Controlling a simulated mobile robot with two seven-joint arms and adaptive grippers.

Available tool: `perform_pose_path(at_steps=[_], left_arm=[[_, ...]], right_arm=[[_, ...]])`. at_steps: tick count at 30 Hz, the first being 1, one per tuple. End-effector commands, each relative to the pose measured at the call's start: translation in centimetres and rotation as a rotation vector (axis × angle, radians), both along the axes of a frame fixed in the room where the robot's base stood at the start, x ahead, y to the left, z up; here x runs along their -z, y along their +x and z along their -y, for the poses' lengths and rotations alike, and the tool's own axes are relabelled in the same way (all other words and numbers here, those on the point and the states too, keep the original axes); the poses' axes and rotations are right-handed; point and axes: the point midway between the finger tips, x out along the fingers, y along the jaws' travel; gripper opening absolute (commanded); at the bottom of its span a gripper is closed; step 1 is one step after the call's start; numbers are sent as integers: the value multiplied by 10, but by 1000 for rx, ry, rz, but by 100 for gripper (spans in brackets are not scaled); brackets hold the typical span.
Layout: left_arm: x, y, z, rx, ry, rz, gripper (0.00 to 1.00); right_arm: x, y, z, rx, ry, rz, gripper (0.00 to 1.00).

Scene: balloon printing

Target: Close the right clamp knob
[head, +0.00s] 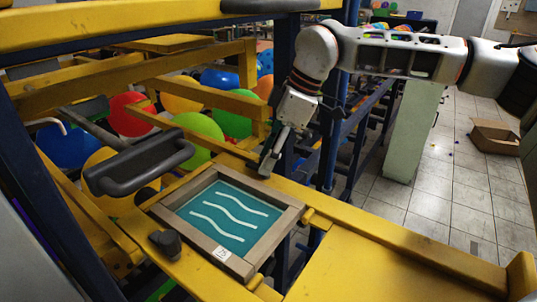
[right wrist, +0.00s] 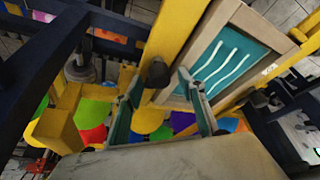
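The wooden printing frame (head: 285,222) holds a teal screen (head: 236,222) with three white wavy lines and lies on the yellow machine. In the right wrist view, a black clamp knob (right wrist: 158,73) sits beside the frame's near corner. My right gripper (right wrist: 160,82) is open there, with one finger on each side of the knob; contact cannot be told. In the head view, my right gripper (head: 268,164) points down at the frame's far corner and largely hides this knob. A second black knob (head: 163,243) is at the frame's front left. My left gripper is not in view.
A dark grey handle (head: 138,161) stands left of the frame. Yellow beams (head: 205,93) and several coloured balloons (head: 129,113) lie behind. A bare yellow surface (head: 350,270) is at right front. An open cardboard box (head: 495,137) sits on the tiled floor.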

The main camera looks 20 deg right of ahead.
Motion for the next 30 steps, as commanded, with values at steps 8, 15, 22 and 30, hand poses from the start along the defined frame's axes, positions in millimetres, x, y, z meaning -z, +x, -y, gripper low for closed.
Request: perform_pose_path(at_steps=[8,15,22,30], left_arm=[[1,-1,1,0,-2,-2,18],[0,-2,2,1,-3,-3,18],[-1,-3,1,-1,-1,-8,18],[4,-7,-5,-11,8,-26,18]], right_arm=[[0,0,0,0,0,0,1],[0,0,0,-23,0,0,2],[0,1,0,-131,2,-3,2],[-1,2,-1,-363,1,-4,2]])
